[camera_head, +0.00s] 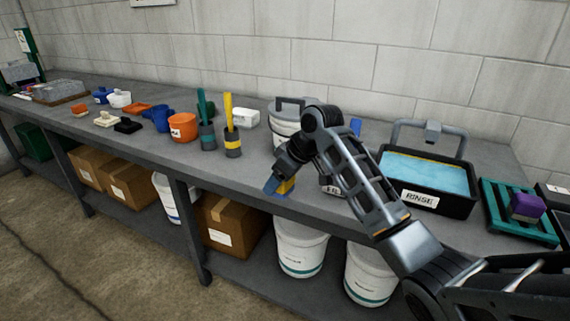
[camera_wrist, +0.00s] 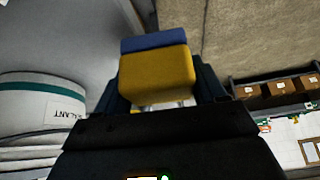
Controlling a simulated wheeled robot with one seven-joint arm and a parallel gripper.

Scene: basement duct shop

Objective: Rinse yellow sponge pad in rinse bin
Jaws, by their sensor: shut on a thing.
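My gripper (camera_head: 277,183) is shut on the yellow sponge pad (camera_head: 287,186), which has a blue layer on one side. The pad also shows in the wrist view (camera_wrist: 158,75), between the dark fingers. In the head view, my gripper holds it at the bench's front edge, left of the rinse bin. The rinse bin (camera_head: 462,202) is a black tub labelled RINSE, with light blue water (camera_head: 428,175) and a grey frame over its back. It stands on the right part of the bench. My arm hides part of the bench between them.
A teal rack (camera_head: 494,222) with a purple pad (camera_head: 527,206) stands right of the bin. A white bucket (camera_head: 284,135) is behind my arm. Brushes in holders (camera_head: 231,140), an orange cup (camera_head: 183,127) and small items line the bench (camera_head: 170,172) leftward. Buckets and cartons sit below.

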